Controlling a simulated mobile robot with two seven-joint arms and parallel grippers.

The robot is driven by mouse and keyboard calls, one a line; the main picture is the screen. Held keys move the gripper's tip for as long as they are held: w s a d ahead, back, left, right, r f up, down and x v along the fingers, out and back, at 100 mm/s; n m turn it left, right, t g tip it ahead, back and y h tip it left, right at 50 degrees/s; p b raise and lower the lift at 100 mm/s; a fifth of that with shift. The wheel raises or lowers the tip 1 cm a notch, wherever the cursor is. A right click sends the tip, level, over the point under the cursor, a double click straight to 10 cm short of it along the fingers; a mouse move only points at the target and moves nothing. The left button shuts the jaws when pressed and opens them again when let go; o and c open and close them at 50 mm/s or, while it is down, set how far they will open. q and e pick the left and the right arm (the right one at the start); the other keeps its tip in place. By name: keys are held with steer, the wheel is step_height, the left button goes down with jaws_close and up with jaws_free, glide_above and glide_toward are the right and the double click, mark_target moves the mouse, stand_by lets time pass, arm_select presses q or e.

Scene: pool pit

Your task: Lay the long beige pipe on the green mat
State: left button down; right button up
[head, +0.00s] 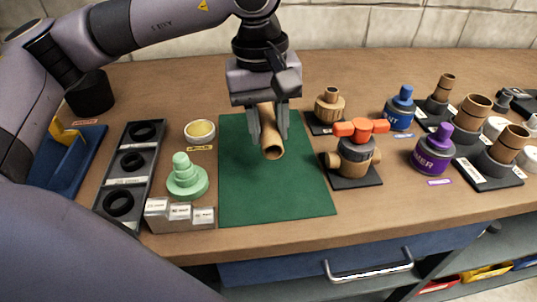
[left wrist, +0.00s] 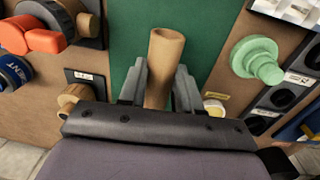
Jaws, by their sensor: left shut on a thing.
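The long beige pipe (head: 271,138) is between the fingers of my left gripper (head: 268,128), which is shut on it. It also shows in the left wrist view (left wrist: 162,66), with its open end pointing away from the wrist. In the head view the pipe is tilted, its open end toward the front. It is over the green mat (head: 270,195), which lies flat on the bench; I cannot tell whether the pipe touches it. The mat also shows in the left wrist view (left wrist: 205,30). My right gripper is not in view.
Right are an orange-handled valve (head: 357,155), a purple-capped can (head: 434,152) and a blue can (head: 400,108). The mat's front is clear.

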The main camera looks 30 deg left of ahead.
mark_target(270, 169)
arm_select(q)
steer(key=shift+f, duration=3)
steer(key=shift+f+b, duration=0.1)
steer(key=shift+b, duration=0.2)
steer(key=shift+f, duration=0.15)
steer(key=c, duration=0.8)
jaws_free()
steer(key=shift+r, duration=0.55)
steer(key=r, duration=0.3)
steer(key=r+p, duration=0.1)
steer(key=r, duration=0.7)
steer(key=shift+s+a+r, duration=0.2)
steer(key=shift+s+a, duration=0.1)
steer(key=shift+a, duration=0.05)
